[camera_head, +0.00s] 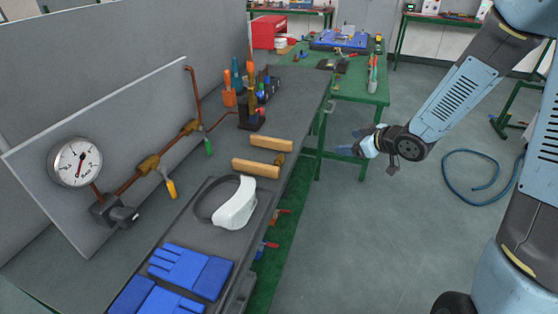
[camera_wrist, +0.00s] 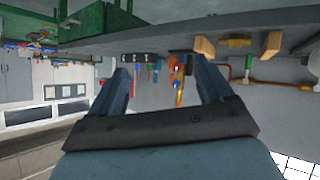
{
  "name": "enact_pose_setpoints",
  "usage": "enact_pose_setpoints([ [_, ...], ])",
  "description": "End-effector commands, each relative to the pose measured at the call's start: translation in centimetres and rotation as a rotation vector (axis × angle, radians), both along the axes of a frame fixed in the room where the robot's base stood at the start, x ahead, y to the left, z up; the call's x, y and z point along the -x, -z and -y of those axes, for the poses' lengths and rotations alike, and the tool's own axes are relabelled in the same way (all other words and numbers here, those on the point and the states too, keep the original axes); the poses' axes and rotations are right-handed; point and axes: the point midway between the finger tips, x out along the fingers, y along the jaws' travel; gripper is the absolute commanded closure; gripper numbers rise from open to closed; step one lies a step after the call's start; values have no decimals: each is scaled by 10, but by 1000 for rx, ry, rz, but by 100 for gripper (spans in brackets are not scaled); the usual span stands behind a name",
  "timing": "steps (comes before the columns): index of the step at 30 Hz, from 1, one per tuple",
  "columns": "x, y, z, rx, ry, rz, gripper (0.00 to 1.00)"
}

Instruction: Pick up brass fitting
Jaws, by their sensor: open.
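A brass fitting (camera_wrist: 235,41) shows in the wrist view, lying between two wooden blocks on the bench. In the head view only a small part of what may be it shows between the blocks, so I cannot make out its shape there. My gripper (camera_head: 347,142) is right of the bench edge in the head view, pointing left toward the bench and apart from the blocks. Its two fingers (camera_wrist: 160,68) are spread with nothing held between them in the wrist view, which looks upside down.
The wooden blocks (camera_head: 264,142) lie on the grey bench (camera_head: 295,95). Behind them is a tool holder (camera_head: 251,119). A white visor (camera_head: 235,205) and blue gloves (camera_head: 190,268) lie nearer. A gauge (camera_head: 75,162) and copper pipe stand left. A green table (camera_head: 360,83) is beyond.

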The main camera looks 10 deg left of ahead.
Motion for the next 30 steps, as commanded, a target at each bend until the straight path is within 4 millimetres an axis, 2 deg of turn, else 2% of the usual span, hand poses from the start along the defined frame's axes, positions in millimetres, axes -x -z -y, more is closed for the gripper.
enact_pose_setpoints([
  [1,4,12,-12,-44,-46,-12,20],
  [6,24,34,-48,-208,-192,-27,20],
  [10,38,42,-66,-319,-271,-40,20],
  [15,50,46,-77,-408,-326,-51,20],
  [20,51,48,-89,-433,-342,-54,20],
  [30,37,59,-142,-431,-343,-54,20],
])
